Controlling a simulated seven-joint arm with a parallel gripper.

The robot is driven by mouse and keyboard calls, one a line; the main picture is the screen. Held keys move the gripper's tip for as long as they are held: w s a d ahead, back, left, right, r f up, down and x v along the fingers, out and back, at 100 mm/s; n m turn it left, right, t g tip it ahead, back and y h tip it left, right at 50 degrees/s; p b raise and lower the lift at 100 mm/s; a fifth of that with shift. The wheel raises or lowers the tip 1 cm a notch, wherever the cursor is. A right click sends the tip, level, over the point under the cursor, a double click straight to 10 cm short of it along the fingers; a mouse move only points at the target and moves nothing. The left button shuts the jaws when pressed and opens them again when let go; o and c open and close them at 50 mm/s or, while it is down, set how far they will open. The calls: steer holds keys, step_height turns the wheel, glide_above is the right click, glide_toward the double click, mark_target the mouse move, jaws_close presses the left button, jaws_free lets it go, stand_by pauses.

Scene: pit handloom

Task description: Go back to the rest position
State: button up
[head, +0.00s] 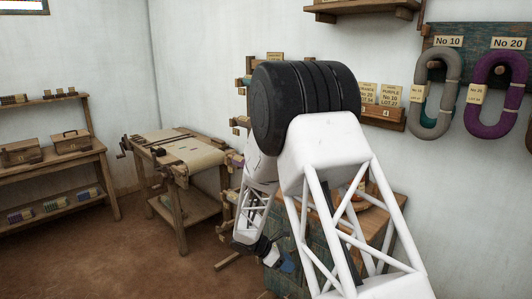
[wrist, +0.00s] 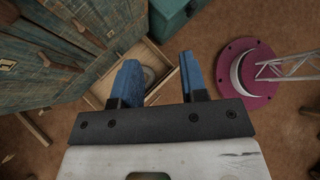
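My gripper (wrist: 158,62) shows in the wrist view with its two blue fingers spread apart. Nothing is held between them. The gripper points down over an open wooden drawer (wrist: 158,55), with the floor beyond it. A greyish round shape lies in the drawer, partly hidden by the left finger. In the head view my gripper (head: 284,262) hangs low near a teal cabinet (head: 312,262), partly hidden by my arm.
A teal-painted cabinet (wrist: 60,60) with drawers stands at the left in the wrist view. In the head view, a loom-like table (head: 190,152) and shelves (head: 60,165) stand left. Yarn hanks (head: 436,95) hang right. Brown floor (head: 120,250) is clear at lower left.

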steer(key=s+d+r+m+y, duration=0.2)
steer(key=s+d+r+m, duration=0.25)
steer(key=s+r, duration=0.45)
steer(key=s+d+r+m+y, duration=0.4)
steer(key=s+r, duration=0.3)
steer(key=r, duration=0.5)
steer(key=s+d+r+m+t+y, duration=0.1)
steer(key=s+r+m, duration=0.2)
steer(key=s, duration=0.6)
steer(key=s+r+m+t+y, duration=0.1)
steer(key=s+r+m+y, duration=0.1)
steer(key=s+m, duration=0.3)
steer(key=s+d+r+m+t+y, duration=0.1)
steer(key=s+r+m, duration=0.3)
steer(key=s, duration=0.8)
steer(key=shift+s+d+r, duration=0.3)
steer(key=shift+r, duration=0.15)
